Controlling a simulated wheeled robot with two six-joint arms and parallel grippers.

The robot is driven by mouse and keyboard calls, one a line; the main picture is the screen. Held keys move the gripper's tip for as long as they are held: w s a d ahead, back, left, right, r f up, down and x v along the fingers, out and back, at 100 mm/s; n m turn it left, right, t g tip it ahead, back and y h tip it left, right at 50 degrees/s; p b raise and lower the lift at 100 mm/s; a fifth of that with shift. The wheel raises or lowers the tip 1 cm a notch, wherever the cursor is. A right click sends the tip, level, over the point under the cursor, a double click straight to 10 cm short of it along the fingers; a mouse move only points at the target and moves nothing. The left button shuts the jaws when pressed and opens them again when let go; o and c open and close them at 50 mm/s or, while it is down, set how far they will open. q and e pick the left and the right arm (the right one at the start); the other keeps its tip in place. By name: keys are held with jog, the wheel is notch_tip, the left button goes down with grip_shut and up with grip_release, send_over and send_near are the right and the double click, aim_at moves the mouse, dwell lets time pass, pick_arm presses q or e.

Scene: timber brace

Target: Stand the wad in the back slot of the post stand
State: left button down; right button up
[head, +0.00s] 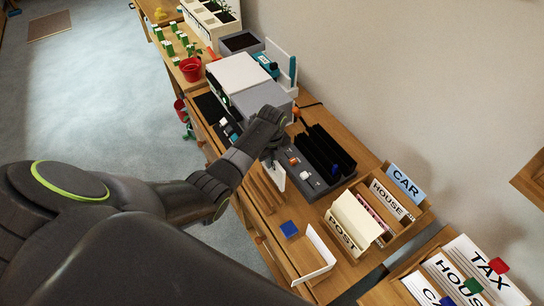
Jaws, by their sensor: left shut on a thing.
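My left gripper (272,160) is above the wooden desk, over the left edge of a dark grey unit. It is shut on a white, flat wad (279,178), which hangs on edge just below the fingers; the fingertips are partly hidden by my own wrist. The wooden post stand (381,245) is to the right, apart from the gripper. Its slots carry the words POST, HOUSE and CAR. Cream paper stands at its POST front, and a blue CAR card (405,183) rises at its back. My right gripper is not in view.
A dark grey unit with black slots (325,152) lies between the gripper and the wall. A second stand marked TAX (480,262) is at bottom right.

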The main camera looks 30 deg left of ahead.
aim_at(272, 174)
pick_arm(q)
notch_tip(272, 174, down, 5)
jog(key=b, duration=0.3)
jog(key=shift+r, duration=0.2)
jog(key=shift+f, duration=0.1)
jog(key=shift+p, duration=0.45)
dwell(1.0)
dwell(0.4)
jog(key=shift+f+b, duration=1.45)
jog(key=shift+f, duration=0.4)
